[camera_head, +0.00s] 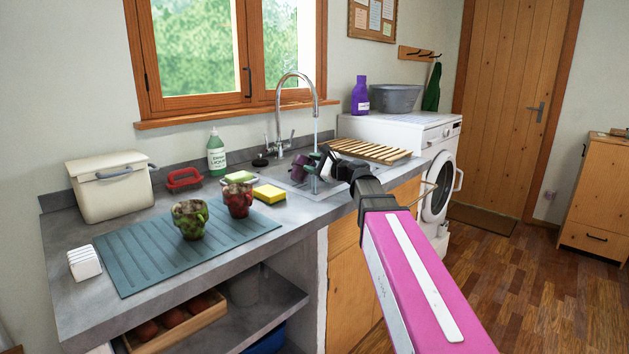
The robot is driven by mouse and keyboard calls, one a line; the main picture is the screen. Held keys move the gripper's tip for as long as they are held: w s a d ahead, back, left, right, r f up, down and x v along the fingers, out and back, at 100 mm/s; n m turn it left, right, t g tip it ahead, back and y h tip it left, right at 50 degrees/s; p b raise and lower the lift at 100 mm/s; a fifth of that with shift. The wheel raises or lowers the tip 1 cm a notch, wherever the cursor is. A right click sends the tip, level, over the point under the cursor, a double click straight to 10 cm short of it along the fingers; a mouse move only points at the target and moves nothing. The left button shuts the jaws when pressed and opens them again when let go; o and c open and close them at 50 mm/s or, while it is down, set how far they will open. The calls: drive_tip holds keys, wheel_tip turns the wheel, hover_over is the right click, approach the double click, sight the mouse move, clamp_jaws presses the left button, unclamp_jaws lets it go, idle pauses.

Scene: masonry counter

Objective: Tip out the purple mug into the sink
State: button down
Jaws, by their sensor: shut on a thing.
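The purple mug (298,168) is over the grey sink (318,194), under the tall curved tap (310,88). It looks tipped over, but its mouth and contents are too small to make out. My gripper (326,163) reaches in from the right and is shut on the mug. Its dark fingers and a small dark green shape (314,170) hide part of the mug and the sink. A thin stream of water falls from the tap beside the mug.
A green mug (190,219) and a red mug (238,199) stand on a teal draining mat (130,272). A yellow sponge (269,194) and a soap bottle (216,154) are left of the sink. A wooden slatted rack (368,150) lies right of it.

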drive_tip(key=shift+w+d+f+m, duration=0.15)
drive_tip(key=shift+w+d+m, duration=0.1)
drive_tip(key=shift+m, duration=0.35)
drive_tip(key=shift+w+d+f+m, duration=0.1)
drive_tip(key=shift+w+f+m, duration=0.1)
drive_tip(key=shift+m, duration=0.4)
idle(0.7)
drive_tip(key=shift+w+d+r+m, duration=0.25)
drive_tip(key=shift+w+r+m, duration=0.15)
drive_tip(key=shift+m, duration=0.5)
idle(0.5)
drive_tip(key=shift+w+d+f+m, duration=0.3)
drive_tip(key=shift+w+f+m, duration=0.1)
drive_tip(key=shift+m, duration=0.5)
idle(0.5)
drive_tip(key=shift+w+d+r+m+t+p, duration=0.2)
drive_tip(key=shift+w+d+m, duration=0.1)
drive_tip(key=shift+w+m, duration=0.15)
drive_tip(key=shift+w+d+r+m+t+p, duration=0.15)
drive_tip(key=shift+w+d+m, duration=0.15)
drive_tip(key=shift+w+m, duration=0.15)
idle(0.4)
drive_tip(key=shift+w+d+r+m, duration=0.15)
drive_tip(key=shift+w+d+m, duration=0.15)
drive_tip(key=shift+m, duration=0.4)
idle(0.4)
drive_tip(key=s+n, duration=0.1)
drive_tip(key=s+a+n, duration=0.2)
drive_tip(key=n, duration=0.1)
drive_tip(key=shift+f, duration=0.25)
